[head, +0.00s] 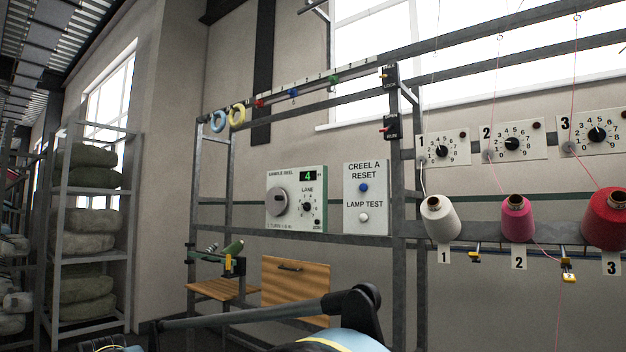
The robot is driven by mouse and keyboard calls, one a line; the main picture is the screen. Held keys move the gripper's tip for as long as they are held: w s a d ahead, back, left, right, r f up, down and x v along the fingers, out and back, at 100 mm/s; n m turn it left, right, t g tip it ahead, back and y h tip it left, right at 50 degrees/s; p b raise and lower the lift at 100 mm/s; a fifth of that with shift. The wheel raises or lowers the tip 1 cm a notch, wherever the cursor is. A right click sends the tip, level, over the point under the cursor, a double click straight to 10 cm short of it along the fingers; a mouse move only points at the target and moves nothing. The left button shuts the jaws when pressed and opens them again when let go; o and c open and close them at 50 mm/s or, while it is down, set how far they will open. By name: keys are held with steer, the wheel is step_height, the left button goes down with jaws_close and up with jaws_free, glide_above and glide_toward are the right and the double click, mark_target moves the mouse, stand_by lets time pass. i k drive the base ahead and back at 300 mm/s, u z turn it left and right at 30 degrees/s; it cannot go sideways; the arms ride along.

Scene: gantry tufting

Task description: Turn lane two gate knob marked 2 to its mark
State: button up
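The lane two gate knob (512,143) is a black round knob on a white dial plate (486,149) marked 2, at the right of the head view. Digits ring the knob, and a dark red lamp (536,126) sits at the plate's upper right. The knob's pointer is too small to read surely, and I cannot make out a separate target mark. Below it, a pink thread cone (517,222) stands over a tag (519,257) marked 2. Parts of my arm cross the bottom of the view; my gripper is not in view.
Similar plates marked 1 (460,157) and 3 (614,121) flank plate 2. A white cone (440,222) and a red cone (605,222) stand below. Threads hang before the plates. A sample reel panel (297,173) is left; wooden boards (294,304) jut lower left.

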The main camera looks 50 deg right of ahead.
mark_target(511, 143)
steer(key=z, duration=0.15)
steer(key=i, duration=0.35)
steer(key=z, duration=3.3)
